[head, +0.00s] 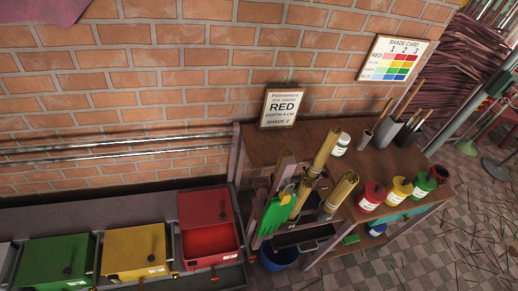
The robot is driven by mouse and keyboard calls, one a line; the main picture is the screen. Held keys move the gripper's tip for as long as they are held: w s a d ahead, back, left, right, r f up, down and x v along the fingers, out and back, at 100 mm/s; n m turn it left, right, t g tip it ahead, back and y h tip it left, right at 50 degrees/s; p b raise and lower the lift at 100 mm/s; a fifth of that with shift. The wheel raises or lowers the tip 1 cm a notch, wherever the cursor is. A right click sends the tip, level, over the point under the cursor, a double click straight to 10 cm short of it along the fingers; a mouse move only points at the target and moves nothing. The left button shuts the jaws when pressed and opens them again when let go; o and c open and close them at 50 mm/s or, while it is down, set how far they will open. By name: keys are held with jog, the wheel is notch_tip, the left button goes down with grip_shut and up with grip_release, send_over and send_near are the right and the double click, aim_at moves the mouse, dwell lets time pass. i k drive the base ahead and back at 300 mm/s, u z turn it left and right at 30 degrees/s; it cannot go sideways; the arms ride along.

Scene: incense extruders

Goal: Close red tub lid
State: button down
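The red tub (211,254) stands at the lower middle-left in the head view, right of a yellow tub. Its red lid (205,206) is raised and leans back towards the wall. The red inside of the tub shows below the lid. A small white label is on the tub's front. My gripper is not seen in this view, so its place relative to the lid cannot be told.
A closed yellow tub (135,249) and a closed green tub (54,260) stand to the left. Bundles of sticks (326,149) and a green slatted object (277,214) stand to the right. A wooden table (262,147) holds red, yellow and green bottles. A blue bucket (279,259) sits below.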

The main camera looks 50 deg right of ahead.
aim_at(212, 207)
jog(key=z, duration=1)
jog(key=i, duration=1)
